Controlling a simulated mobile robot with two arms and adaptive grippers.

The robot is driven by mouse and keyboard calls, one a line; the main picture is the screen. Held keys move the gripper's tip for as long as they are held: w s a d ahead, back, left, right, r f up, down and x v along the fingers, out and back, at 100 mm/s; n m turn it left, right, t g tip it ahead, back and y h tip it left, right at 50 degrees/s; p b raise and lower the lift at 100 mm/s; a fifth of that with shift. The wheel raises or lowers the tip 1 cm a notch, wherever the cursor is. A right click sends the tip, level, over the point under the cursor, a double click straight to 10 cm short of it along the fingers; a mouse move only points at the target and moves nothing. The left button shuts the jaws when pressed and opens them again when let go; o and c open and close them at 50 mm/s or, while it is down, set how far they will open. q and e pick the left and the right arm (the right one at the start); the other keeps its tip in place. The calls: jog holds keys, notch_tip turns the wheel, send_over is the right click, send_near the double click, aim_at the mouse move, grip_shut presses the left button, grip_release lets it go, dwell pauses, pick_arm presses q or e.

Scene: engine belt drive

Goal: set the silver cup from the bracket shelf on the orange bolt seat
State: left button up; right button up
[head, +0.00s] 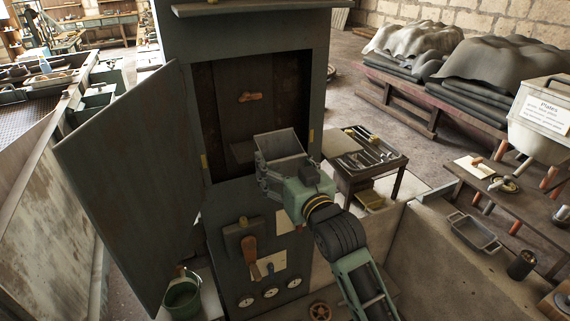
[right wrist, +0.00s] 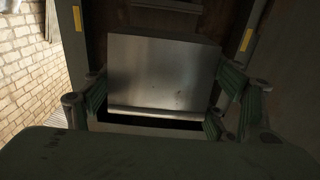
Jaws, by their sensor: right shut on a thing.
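My right gripper (head: 284,168) is shut on a silver, flat-sided metal thing (head: 279,143), held at the open front of the green cabinet (head: 262,45). I take it for the silver cup, though its shape reads more like a box or plate. In the right wrist view the silver thing (right wrist: 163,72) fills the space between the fingers of the right gripper (right wrist: 160,105). A small dark ledge (head: 242,152) shows inside the cabinet, partly behind the silver thing. A small orange-brown piece (head: 250,97) is on the cabinet's back wall; I cannot tell whether it is the bolt seat.
The cabinet door (head: 135,170) stands wide open to the left. Below the opening are a lever with a brown handle (head: 249,248) and several gauges. A green bucket (head: 182,296) stands at lower left. A tool table (head: 352,170) stands to the right of the cabinet.

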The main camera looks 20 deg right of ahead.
aim_at(273, 156)
jog(key=w, duration=0.1)
jog(key=w+b, duration=0.1)
jog(key=w+f+b, duration=0.1)
jog(key=w, duration=0.1)
jog(key=shift+a, duration=0.3)
jog(key=w+b, duration=0.2)
jog(key=w, duration=0.2)
jog(key=w+b, duration=0.2)
jog(key=w, duration=0.3)
jog(key=w+b, duration=0.2)
jog(key=w, duration=0.2)
jog(key=shift+w+a+f, duration=0.25)
jog(key=shift+w+f, duration=0.05)
jog(key=shift+w, duration=0.05)
pick_arm(q)
notch_tip(273, 156, down, 9)
jog(key=s+a, duration=0.1)
jog(key=a, duration=0.1)
jog(key=shift+s+b, duration=0.25)
jog(key=shift+b, duration=0.05)
pick_arm(e)
jog(key=shift+w, duration=0.7)
pick_arm(q)
jog(key=shift+r, duration=0.25)
pick_arm(e)
jog(key=shift+s, duration=0.1)
pick_arm(q)
jog(key=shift+d, duration=0.1)
pick_arm(e)
jog(key=shift+f, duration=0.5)
